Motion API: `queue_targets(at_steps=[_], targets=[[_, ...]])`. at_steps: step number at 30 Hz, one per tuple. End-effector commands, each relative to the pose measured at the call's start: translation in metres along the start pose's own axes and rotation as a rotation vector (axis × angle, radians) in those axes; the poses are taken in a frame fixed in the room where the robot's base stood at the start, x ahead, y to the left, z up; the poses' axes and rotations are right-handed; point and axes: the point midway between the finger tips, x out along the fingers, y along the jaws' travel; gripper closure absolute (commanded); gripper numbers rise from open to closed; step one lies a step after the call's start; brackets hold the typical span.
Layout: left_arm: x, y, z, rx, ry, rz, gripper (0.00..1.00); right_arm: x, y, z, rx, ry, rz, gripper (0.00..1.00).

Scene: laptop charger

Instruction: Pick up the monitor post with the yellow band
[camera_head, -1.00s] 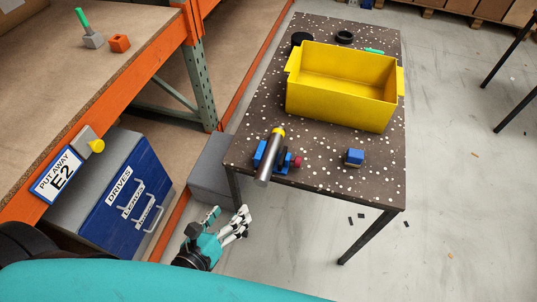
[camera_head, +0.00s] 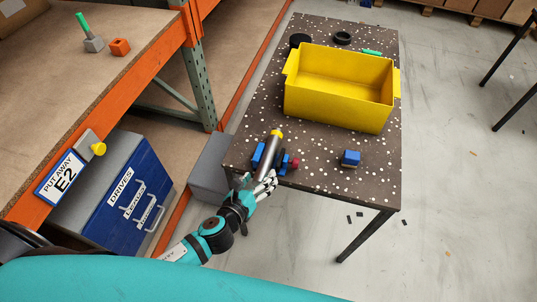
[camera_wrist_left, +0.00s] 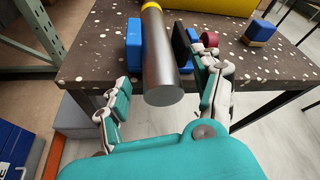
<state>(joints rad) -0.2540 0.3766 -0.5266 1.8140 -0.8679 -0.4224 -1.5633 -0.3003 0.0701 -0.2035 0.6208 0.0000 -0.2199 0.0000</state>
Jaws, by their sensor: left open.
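The monitor post (camera_head: 269,157) is a grey metal cylinder with a yellow band (camera_head: 277,133) at its far end. My left gripper (camera_head: 257,181) is open at the table's front edge, at the post's near end. In the left wrist view the fingers of my left gripper (camera_wrist_left: 166,98) stand on either side of the post's near end, apart from it. My right gripper is not in view.
A blue block (camera_wrist_left: 134,44) lies left of the post; a black piece (camera_wrist_left: 180,40) and a red round part (camera_wrist_left: 210,40) lie right of it. A blue and tan block (camera_head: 350,158) sits farther right. A large yellow bin (camera_head: 340,105) stands behind.

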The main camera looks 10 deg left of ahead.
Motion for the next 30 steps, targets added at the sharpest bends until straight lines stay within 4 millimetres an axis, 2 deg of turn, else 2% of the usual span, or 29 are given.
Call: queue_targets(at_steps=[1, 5, 13, 27, 28, 30], targets=[[0.009, 0.0, 0.001, -0.001, -0.001, 0.001, 0.33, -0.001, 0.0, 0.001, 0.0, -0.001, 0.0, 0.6], [0.02, 0.0, 0.0, 0.0, 0.0, 0.0, 0.33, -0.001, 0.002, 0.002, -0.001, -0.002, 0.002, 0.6], [0.022, 0.0, -0.001, 0.0, 0.001, 0.0, 0.35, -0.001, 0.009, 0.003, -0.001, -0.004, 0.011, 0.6], [0.022, 0.0, 0.0, 0.0, 0.001, 0.001, 0.96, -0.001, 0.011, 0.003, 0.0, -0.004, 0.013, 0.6], [0.022, 0.0, 0.0, 0.0, 0.001, 0.001, 1.0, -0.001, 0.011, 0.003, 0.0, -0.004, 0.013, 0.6], [0.022, 0.0, 0.0, 0.0, 0.0, 0.0, 1.0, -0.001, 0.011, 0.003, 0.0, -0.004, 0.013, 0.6]])
